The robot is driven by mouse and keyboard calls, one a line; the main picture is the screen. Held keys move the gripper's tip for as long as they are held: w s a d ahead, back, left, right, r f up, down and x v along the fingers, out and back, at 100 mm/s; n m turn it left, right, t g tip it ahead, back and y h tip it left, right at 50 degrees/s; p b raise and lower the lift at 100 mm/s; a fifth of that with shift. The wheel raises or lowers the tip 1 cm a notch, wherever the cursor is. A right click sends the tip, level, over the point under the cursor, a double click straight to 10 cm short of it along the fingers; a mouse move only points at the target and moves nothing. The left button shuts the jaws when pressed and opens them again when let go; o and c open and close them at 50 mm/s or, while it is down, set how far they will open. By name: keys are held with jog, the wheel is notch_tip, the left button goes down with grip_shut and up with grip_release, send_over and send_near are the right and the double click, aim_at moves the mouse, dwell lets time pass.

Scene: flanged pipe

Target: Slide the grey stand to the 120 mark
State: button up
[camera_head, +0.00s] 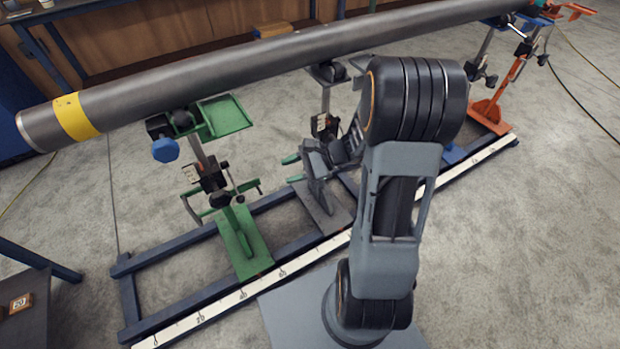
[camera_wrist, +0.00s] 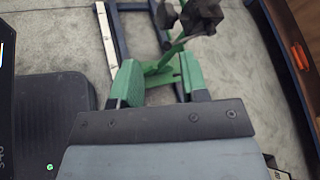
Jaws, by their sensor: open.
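The grey stand's flat foot (camera_head: 322,212) rests across the blue rail frame, in the middle of the head view. Its post (camera_head: 325,98) rises behind my arm toward the long pipe (camera_head: 270,55); my gripper and wrist hide its lower part. My gripper (camera_head: 291,168) is open, in front of the grey stand in the picture, its green fingertips pointing left. In the wrist view, my open fingers (camera_wrist: 159,68) have the green stand (camera_wrist: 165,70) beyond them. The white scale (camera_head: 215,308) runs along the near rail. Its low numbers show at the left; my arm covers a middle stretch, and I cannot read the 120 mark.
The green stand (camera_head: 240,238) stands left of the grey one. A blue foot (camera_head: 453,154) shows just right of my arm, and an orange stand (camera_head: 492,112) stands at the far right end. The pipe with its yellow band (camera_head: 76,117) spans above the stands.

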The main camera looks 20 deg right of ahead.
jog(key=w+d+f+m+t+h+b, duration=0.4)
jog(key=d+f+m+t, duration=0.4)
jog(key=f, duration=0.4)
jog(key=w+d+f+m+t+h+b, duration=0.25)
jog(key=d+f+m+t+b, duration=0.25)
jog(key=d+f+m, duration=0.6)
jog(key=w+a+b, duration=0.1)
jog(key=w, duration=0.3)
jog(key=w+a+n+b, duration=0.1)
jog(key=w+a, duration=0.1)
jog(key=w, duration=0.2)
jog(key=w+a+n+h+b, duration=0.1)
jog(key=w+a, duration=0.1)
jog(key=w, duration=0.2)
jog(key=shift+w+a+f, duration=0.1)
jog(key=shift+a+f, duration=0.1)
grip_shut()
